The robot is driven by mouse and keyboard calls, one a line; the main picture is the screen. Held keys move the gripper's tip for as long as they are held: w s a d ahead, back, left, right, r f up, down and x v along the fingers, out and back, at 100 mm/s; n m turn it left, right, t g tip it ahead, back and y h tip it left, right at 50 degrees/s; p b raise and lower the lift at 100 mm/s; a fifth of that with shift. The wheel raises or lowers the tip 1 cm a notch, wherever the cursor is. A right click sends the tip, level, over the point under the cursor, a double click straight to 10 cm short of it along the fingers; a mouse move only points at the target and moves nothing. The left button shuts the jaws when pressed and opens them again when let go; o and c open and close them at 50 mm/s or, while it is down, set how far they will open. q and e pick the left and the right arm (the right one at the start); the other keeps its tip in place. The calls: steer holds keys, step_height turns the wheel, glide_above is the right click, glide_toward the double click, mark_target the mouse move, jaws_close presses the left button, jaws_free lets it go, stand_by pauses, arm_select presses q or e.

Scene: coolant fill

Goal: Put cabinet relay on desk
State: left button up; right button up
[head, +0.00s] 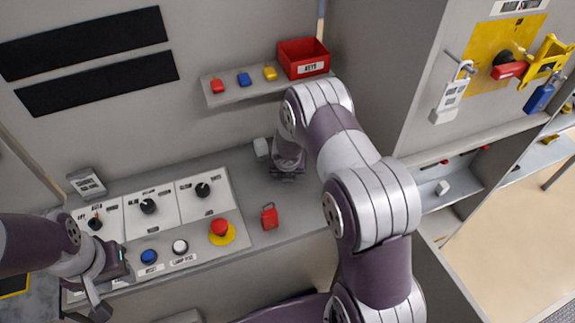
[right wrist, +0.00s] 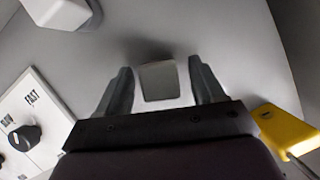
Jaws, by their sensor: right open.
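A pale grey-white block, which looks like the relay, lies between the fingers of my right gripper in the right wrist view (right wrist: 158,82). The fingers (right wrist: 160,88) stand apart on either side of it, with gaps visible. In the head view my right gripper (head: 287,173) is low over the desk (head: 312,205), right of the control panel, and hides that block. A second white block (head: 261,148) stands on the desk just behind and left of it; it also shows in the right wrist view (right wrist: 62,10). My left gripper (head: 110,288) appears open and empty at the panel's left front.
A red padlock (head: 270,217) stands on the desk in front of my right gripper. A shelf (head: 232,97) with small padlocks and a red KEYS box (head: 302,58) is behind. The cabinet (head: 455,168) at right holds another white block (head: 442,188). A yellow object (right wrist: 285,128) shows beside my right gripper.

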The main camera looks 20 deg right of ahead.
steer(key=s+a+r+m+p, duration=0.2)
steer(key=s+r+m, duration=0.35)
steer(key=r, duration=0.75)
steer(key=s+a+r+m+g+y, duration=0.1)
steer(key=s+a+r+m, duration=0.1)
steer(key=s+m, duration=0.6)
steer(key=s+a+r+m+g+y, duration=0.1)
steer(key=s+a+r+m, duration=0.2)
steer(key=s+m, duration=0.6)
step_height(320, 180, up, 2)
steer(key=m, duration=0.8)
steer(key=shift+a+g, duration=0.3)
steer(key=shift+s, duration=0.2)
steer(key=shift+w+b, duration=0.1)
steer(key=shift+b, duration=0.2)
